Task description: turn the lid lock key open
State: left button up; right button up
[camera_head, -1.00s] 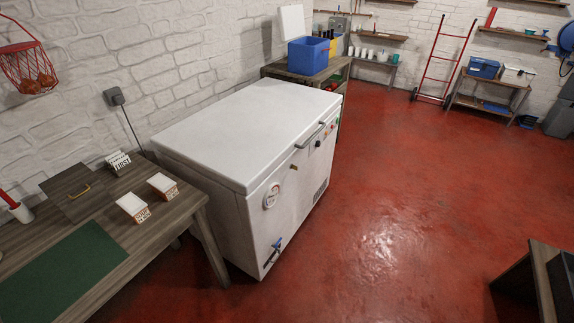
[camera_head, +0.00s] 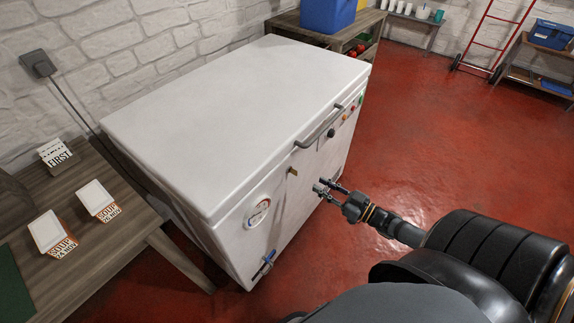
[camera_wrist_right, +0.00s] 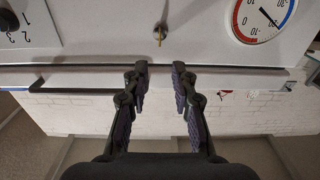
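The small brass lid lock key (camera_head: 292,171) sits on the front of the white chest freezer (camera_head: 240,120), just below the lid edge. In the right wrist view the key (camera_wrist_right: 160,33) stands out from the white panel, ahead of the fingertips. My right gripper (camera_head: 323,187) is in front of the freezer, a little to the right of and below the key in the head view. In the right wrist view my right gripper (camera_wrist_right: 160,68) has its two fingers apart with nothing between them. The freezer lid is closed. My left gripper is not in view.
The lid's bar handle (camera_head: 320,127) sticks out right of the key. A round gauge (camera_head: 258,212) and a blue-handled valve (camera_head: 264,263) are lower left on the front. A wooden table (camera_head: 125,232) with small cartons stands left. Red floor is free at right.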

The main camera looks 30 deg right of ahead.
aim_at(293, 171)
pick_arm(q)
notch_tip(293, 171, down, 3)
jog(key=b, duration=0.2)
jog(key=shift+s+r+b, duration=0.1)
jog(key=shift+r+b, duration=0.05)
jog(key=shift+b, duration=0.15)
pick_arm(e)
jog(key=x, duration=1)
jog(key=shift+w, duration=0.1)
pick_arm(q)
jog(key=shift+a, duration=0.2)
pick_arm(e)
grip_shut()
